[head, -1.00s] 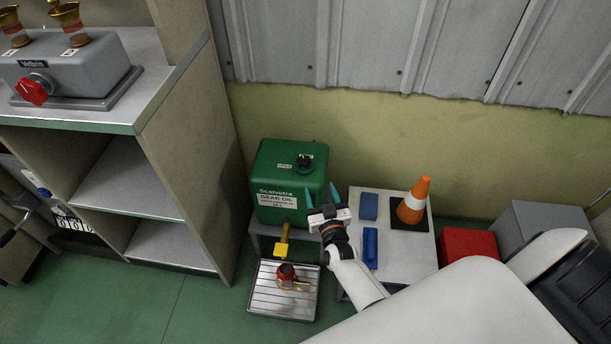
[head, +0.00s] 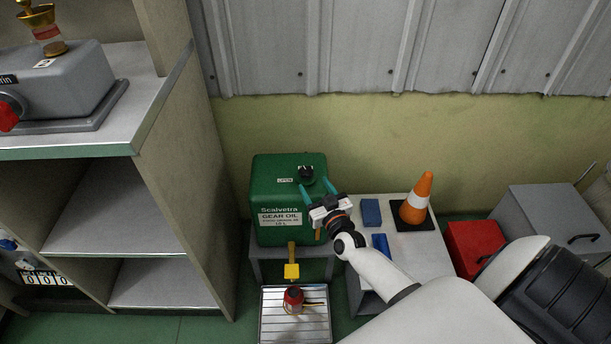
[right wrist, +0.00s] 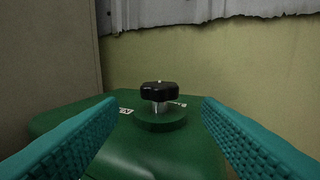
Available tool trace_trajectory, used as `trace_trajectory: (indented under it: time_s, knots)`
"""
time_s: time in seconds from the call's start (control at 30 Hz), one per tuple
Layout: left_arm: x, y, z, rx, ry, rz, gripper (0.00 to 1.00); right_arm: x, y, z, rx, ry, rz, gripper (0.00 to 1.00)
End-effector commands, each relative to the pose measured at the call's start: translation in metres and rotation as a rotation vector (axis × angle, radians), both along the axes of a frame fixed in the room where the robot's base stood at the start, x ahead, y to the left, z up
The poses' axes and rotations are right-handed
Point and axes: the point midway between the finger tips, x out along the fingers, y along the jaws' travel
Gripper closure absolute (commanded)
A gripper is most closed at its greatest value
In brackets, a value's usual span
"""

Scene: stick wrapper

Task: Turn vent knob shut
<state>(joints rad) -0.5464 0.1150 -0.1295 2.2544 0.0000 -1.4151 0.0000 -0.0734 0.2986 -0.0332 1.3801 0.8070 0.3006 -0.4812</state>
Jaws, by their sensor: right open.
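The black vent knob (head: 306,172) sits on top of the green gear oil can (head: 262,190). In the right wrist view the knob (right wrist: 159,92) stands on a short metal stem over a round green boss (right wrist: 160,118), with pale labels beside it. One label in the head view seems to read OPEN. My right gripper (head: 318,190) is open, its teal fingers pointing toward the knob. In the right wrist view the knob lies between and beyond the fingertips, apart from both. My left gripper is not in view.
A yellow-handled tap (head: 291,270) hangs over a ribbed drip tray (head: 268,325) with a small red can (head: 293,297). A side table (head: 420,262) holds blue blocks and an orange cone (head: 417,198). A shelf unit (head: 185,170) stands to the left.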

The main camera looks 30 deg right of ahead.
Motion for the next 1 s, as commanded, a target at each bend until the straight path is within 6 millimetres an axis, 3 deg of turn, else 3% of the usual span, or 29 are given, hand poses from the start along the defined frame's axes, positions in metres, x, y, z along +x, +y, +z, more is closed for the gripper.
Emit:
trace_trajectory:
  time_s: [0.1, 0.27, 0.5, 0.8, 1.0]
  knots:
    - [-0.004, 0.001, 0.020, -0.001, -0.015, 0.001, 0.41, 0.024, -0.004, -0.001, -0.001, -0.003, 0.000, 0.41]
    - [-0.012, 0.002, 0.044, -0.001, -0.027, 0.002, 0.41, 0.044, -0.008, -0.002, -0.002, -0.001, 0.000, 0.41]
    - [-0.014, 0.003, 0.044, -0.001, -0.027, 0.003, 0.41, 0.065, -0.011, -0.001, -0.001, 0.000, 0.000, 0.41]
    - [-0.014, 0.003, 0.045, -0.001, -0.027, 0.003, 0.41, 0.067, -0.011, 0.000, -0.001, 0.000, 0.000, 0.41]
    - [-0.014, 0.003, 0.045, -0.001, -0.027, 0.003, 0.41, 0.066, -0.011, 0.000, -0.001, 0.000, 0.000, 0.74]
